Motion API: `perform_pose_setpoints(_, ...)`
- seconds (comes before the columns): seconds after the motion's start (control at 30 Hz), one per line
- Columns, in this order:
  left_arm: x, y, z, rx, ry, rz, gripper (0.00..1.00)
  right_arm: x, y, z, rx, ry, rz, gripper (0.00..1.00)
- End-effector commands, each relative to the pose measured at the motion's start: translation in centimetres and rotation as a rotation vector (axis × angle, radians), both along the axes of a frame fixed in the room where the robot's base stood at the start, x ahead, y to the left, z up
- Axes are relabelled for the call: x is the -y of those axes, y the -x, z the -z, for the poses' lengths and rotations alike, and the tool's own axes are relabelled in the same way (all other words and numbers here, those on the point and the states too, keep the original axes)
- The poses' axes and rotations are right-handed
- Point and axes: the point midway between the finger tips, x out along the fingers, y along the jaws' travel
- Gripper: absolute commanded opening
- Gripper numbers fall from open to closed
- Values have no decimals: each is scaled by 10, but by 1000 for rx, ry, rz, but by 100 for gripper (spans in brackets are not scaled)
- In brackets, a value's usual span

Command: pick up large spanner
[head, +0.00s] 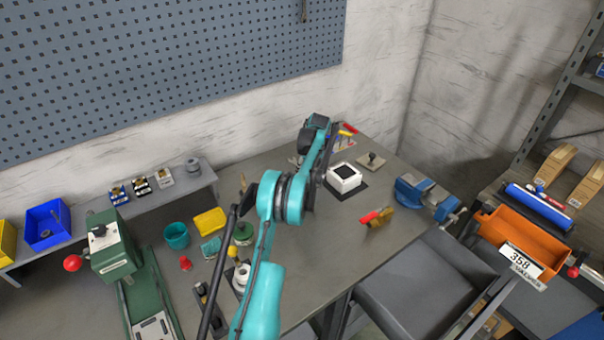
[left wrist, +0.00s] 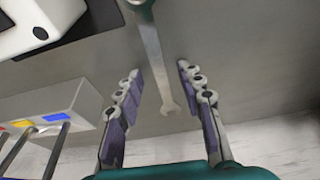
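The large spanner (left wrist: 155,60) is a grey metal bar with an open jaw in the left wrist view. It lies on the grey bench top, running from the top edge to the middle of the picture. My left gripper (left wrist: 158,72) is open, with one finger on each side of the spanner and a gap on both sides. In the head view my left gripper (head: 316,124) is at the back of the bench; its fingertips and the spanner are hidden by my arm. My right gripper is not in view.
A white box (head: 344,178) stands close to my left gripper. A holder with coloured marks (left wrist: 50,115) is beside it, near the wall. The bench between is clear.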

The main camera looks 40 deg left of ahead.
Motion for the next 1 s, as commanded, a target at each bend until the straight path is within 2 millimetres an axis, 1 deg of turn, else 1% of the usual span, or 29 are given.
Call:
perform_pose_setpoints(0.03, -1, 0, 2, 0, 0, 0, 38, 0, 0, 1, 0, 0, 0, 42)
perform_pose_setpoints(0.2, 0, 0, 1, 0, 0, 0, 38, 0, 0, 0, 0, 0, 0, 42)
perform_pose_setpoints(0.27, 0, 0, 1, 0, 0, 0, 22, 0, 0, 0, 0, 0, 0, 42)
perform_pose_setpoints(0.3, 0, 0, 1, 0, 0, 0, 12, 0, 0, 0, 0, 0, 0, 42)
perform_pose_setpoints(0.33, 0, 0, 1, 0, 0, 0, 4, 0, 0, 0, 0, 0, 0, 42)
perform_pose_setpoints(0.37, 0, 0, 1, 0, 0, 0, 0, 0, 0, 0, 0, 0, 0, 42)
perform_pose_setpoints(0.67, 0, 0, 0, 0, 0, 0, 0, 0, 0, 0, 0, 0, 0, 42)
perform_pose_setpoints(0.77, 0, 0, -5, 0, 0, 0, 0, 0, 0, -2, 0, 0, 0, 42)
perform_pose_setpoints(0.87, 0, 0, -20, 0, 0, 0, 0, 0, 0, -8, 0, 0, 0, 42)
perform_pose_setpoints(1.0, 0, 0, -51, 0, 0, 0, 0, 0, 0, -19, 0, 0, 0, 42)
